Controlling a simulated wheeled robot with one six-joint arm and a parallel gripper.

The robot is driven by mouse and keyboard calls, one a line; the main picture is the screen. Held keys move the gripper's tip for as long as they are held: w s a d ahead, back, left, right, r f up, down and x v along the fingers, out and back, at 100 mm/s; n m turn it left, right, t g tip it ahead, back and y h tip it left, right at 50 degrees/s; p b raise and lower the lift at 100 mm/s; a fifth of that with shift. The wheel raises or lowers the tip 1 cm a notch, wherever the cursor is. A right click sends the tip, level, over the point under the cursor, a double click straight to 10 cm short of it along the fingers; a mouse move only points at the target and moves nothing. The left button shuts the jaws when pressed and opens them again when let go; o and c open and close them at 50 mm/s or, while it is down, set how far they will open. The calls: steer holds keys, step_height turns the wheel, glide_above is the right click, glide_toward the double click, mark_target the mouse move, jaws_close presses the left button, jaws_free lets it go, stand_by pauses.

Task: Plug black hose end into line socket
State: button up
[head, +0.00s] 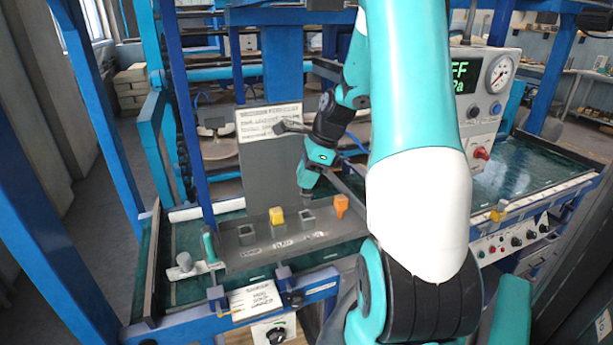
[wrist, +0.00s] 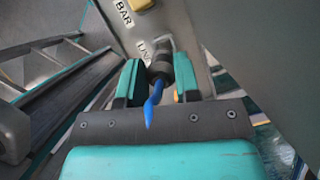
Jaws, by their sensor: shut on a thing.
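My gripper (wrist: 156,88) is shut on the black hose end (wrist: 160,68), with a teal finger on each side. A blue hose (wrist: 153,103) comes out of the hose end toward the camera. The far tip of the hose end meets a grey socket (wrist: 163,47) beside a label that seems to read LINE (wrist: 145,50). I cannot tell how deep it sits, as the hose end and fingers hide the opening. In the head view my gripper (head: 307,188) points down just above a grey square socket (head: 307,219) in the grey panel.
The panel (head: 235,262) also carries a yellow block (head: 277,215), another grey square socket (head: 247,234) and an orange piece (head: 341,205). A grey upright plate (head: 268,175) stands behind. A gauge box (head: 485,90) is at right. A teal-handled part (head: 209,245) stands at left.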

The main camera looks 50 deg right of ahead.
mark_target(307, 194)
steer(key=shift+f+b, duration=0.95)
steer(key=shift+f, duration=0.15)
steer(key=shift+f+b, duration=0.55)
steer(key=shift+f, duration=0.65)
steer(key=shift+f, duration=0.55)
steer(key=o, duration=1)
steer(key=shift+r, duration=0.1)
steer(key=shift+p+v, duration=8.4)
steer(key=shift+v, duration=0.25)
steer(key=shift+s+d, duration=0.1)
